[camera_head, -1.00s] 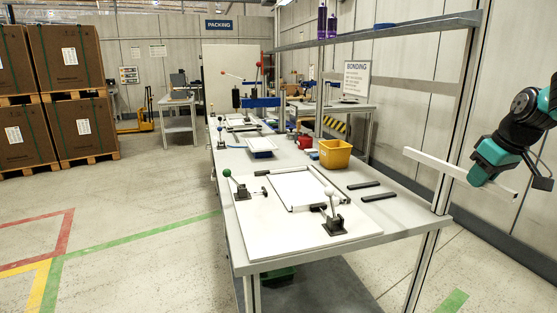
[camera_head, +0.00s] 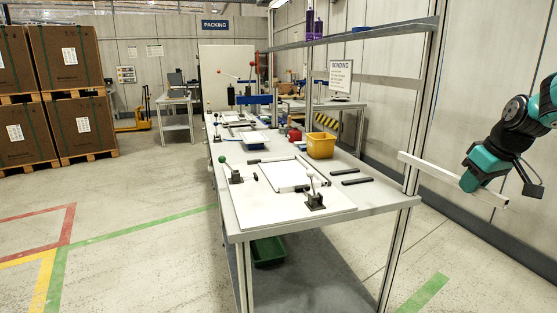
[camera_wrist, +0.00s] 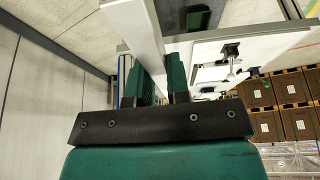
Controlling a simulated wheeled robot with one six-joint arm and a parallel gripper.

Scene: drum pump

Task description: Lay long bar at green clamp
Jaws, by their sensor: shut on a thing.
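My gripper (camera_head: 478,172) is shut on a long white bar (camera_head: 440,175) and holds it in the air to the right of the workbench. In the wrist view the bar (camera_wrist: 133,27) runs up from between the dark green fingers (camera_wrist: 163,80). The green-knobbed clamp (camera_head: 228,168) stands at the left of a white board (camera_head: 262,208) on the bench. A white-knobbed clamp (camera_head: 314,192) stands at the board's front right.
Two loose black bars (camera_head: 350,176) and a yellow bin (camera_head: 321,145) lie on the bench. A green bin (camera_head: 268,251) sits below.

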